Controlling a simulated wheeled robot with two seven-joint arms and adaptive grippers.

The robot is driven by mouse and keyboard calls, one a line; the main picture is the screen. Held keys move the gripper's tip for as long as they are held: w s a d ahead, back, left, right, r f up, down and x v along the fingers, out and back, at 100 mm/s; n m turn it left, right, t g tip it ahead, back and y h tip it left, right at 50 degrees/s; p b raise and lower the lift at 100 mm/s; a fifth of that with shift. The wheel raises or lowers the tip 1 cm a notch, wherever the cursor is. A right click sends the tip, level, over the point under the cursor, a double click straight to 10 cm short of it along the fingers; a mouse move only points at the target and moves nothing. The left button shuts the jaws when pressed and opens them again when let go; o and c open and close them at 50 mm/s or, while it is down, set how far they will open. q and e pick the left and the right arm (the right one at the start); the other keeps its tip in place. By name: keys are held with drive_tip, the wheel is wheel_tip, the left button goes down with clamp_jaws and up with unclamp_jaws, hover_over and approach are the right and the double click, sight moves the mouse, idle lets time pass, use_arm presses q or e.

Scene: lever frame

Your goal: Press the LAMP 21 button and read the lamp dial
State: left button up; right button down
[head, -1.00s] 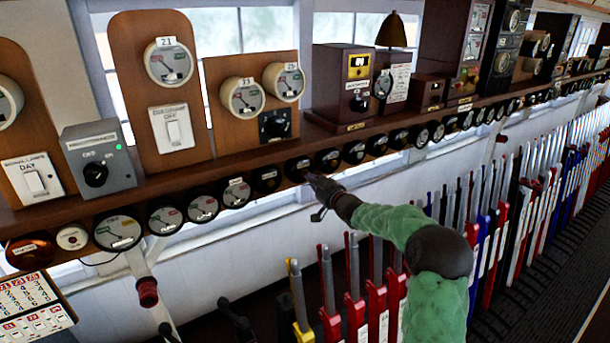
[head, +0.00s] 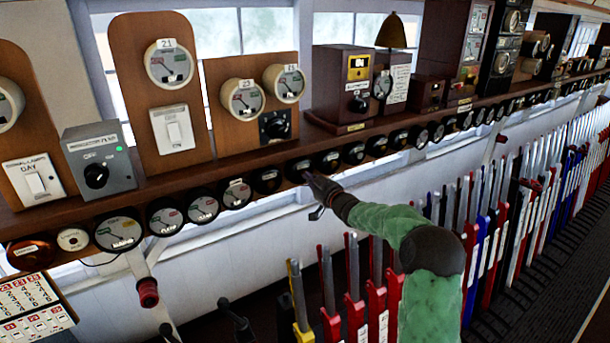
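A round white dial marked 21 (head: 169,63) sits on a tall brown wooden board, above a white rocker switch (head: 173,129). No label reading LAMP 21 is legible, so I cannot tell which control is that button. My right gripper (head: 311,181) is dark and small in view, just below the shelf front. Its tips are close to a round black-rimmed unit (head: 299,168) in the row under the shelf; I cannot tell whether they touch it. Whether its fingers are open or shut is unclear. My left gripper is not in view.
A long wooden shelf (head: 235,155) carries a grey switch box (head: 97,160), dials 23 and 25, and dark instrument cases. Several round dials line its front edge. Below stand close-set levers with red, blue, white and yellow parts (head: 376,305). The white wall under the shelf is mostly clear.

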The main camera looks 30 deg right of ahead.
drive_tip(key=shift+w, duration=0.4)
drive_tip(key=shift+s, duration=0.85)
drive_tip(key=shift+s+b, duration=0.1)
drive_tip(key=shift+b, duration=0.25)
drive_tip(key=s, duration=0.2)
drive_tip(key=s+b, duration=0.1)
drive_tip(key=s, duration=0.1)
drive_tip(key=shift+s+d, duration=0.2)
drive_tip(key=shift+s, duration=0.2)
